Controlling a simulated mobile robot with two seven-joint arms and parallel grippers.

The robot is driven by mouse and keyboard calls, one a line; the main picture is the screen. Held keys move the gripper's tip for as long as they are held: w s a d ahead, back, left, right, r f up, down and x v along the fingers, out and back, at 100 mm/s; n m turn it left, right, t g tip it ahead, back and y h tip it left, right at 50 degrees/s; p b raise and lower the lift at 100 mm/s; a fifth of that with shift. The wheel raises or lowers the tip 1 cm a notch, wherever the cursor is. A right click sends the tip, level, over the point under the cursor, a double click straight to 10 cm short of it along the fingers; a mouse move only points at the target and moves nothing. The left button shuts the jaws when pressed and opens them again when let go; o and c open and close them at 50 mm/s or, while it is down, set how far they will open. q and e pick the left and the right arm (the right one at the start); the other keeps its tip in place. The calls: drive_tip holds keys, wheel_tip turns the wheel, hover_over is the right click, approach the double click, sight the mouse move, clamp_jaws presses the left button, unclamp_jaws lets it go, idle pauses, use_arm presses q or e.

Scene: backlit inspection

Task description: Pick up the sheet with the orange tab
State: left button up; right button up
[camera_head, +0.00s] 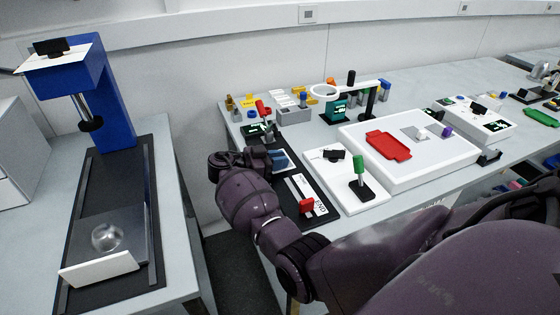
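I cannot make out a sheet with an orange tab for certain. Another white sheet (72,58) with a black clip lies on top of the blue stand at the left. My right gripper (236,160) is above the left edge of the right bench, beside a black strip (325,212) with a red block. Its fingers are dark and small, so their opening is unclear, and I see nothing held. My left gripper is out of view.
A white panel (440,165) carries a red tray (388,145). Orange and yellow pieces (325,92) and a ring-shaped magnifier (324,91) stand behind. A gap separates the benches.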

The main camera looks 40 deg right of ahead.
clamp_jaws()
